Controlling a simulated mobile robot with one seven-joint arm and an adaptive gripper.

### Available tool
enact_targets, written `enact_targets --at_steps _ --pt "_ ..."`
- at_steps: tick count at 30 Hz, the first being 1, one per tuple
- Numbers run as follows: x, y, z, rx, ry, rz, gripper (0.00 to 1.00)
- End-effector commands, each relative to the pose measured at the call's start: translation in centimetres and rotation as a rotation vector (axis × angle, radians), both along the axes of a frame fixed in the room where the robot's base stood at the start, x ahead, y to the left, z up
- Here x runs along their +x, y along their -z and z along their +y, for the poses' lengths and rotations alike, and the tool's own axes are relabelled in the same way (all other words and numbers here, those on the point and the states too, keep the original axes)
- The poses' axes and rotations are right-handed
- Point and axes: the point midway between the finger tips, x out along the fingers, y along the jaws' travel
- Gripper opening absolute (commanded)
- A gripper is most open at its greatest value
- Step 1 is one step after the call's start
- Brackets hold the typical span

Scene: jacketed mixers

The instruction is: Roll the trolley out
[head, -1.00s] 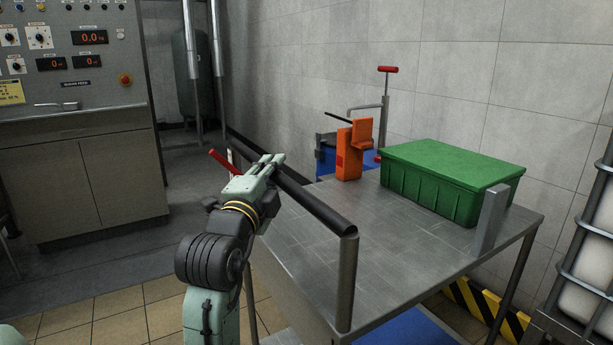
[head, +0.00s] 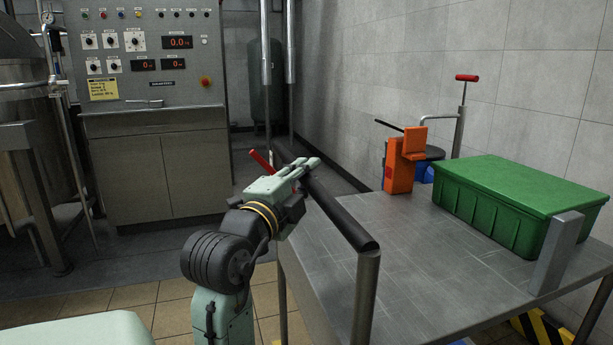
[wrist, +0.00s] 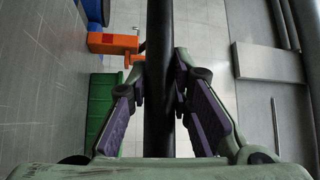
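The trolley has a grey metal top (head: 400,295) and a black push bar (head: 340,208) on a metal post along its left side. My gripper (head: 310,165) is at the far part of this bar. In the wrist view the bar (wrist: 160,40) runs between the two purple-padded fingers (wrist: 161,92), which lie close against it on both sides. A green lidded crate (head: 520,200) and an orange upright block (head: 400,165) are on the trolley top. A red lever (head: 260,159) shows just beyond my gripper; its base is hidden.
A control cabinet (head: 155,170) stands at the far left, with a steel vessel (head: 25,110) beside it. A red-handled pump (head: 463,110) stands behind the trolley near the tiled wall. A yellow-black barrier (head: 540,325) is at lower right. Tiled floor (head: 140,300) is open left of the trolley.

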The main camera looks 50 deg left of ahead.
Motion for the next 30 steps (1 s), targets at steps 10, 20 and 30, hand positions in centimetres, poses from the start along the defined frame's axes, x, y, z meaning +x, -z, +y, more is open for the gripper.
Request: enact_targets --at_steps 10,20,30 --pt "0.0 0.0 0.0 0.0 -0.001 0.0 0.41" --pt "-0.5 0.1 -0.1 0.0 -0.002 -0.001 0.41" --pt "-6.2 1.0 -2.9 0.001 -0.004 -0.001 0.41"
